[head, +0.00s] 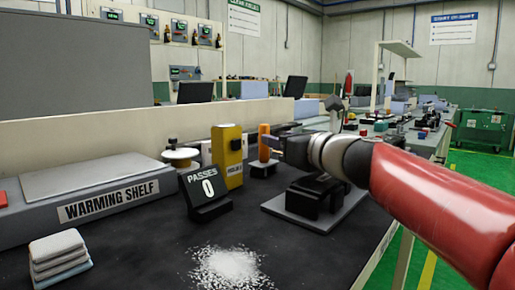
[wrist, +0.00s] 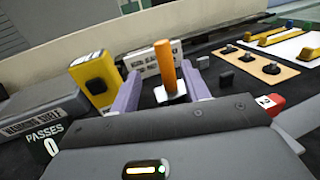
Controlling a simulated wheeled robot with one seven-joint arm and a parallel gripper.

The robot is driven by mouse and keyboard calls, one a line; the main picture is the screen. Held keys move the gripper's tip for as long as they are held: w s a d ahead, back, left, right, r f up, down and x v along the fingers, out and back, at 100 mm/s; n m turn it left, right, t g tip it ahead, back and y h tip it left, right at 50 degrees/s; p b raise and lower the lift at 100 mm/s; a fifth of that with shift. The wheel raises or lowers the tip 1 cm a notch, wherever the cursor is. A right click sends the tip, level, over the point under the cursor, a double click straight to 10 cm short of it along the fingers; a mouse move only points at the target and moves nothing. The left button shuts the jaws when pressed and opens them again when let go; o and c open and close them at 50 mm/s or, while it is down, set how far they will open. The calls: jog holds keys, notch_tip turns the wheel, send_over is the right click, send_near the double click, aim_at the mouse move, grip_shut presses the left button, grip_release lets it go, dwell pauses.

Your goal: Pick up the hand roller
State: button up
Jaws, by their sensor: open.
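In the wrist view the orange handle (wrist: 164,66) stands between the two purple fingers. My gripper (head: 276,146) reaches in from the right at the handle's height, with its fingers open. In the wrist view my gripper (wrist: 160,72) has a gap between each finger and the handle. The handle's lower end meets a pale and dark base, and the roller head is not clearly visible.
A yellow box (head: 228,156) stands just left of the handle. The passes display (head: 207,192), warming shelf (head: 100,195), folded cloths (head: 58,255) and white powder (head: 230,266) lie further left and nearer. A black device on a grey plate (head: 312,205) stands below my arm.

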aim_at(267, 132)
jog(key=x, duration=0.7)
jog(key=shift+w+r+p, duration=0.2)
jog(key=shift+w+p, duration=0.1)
jog(key=shift+w, duration=0.15)
grip_shut()
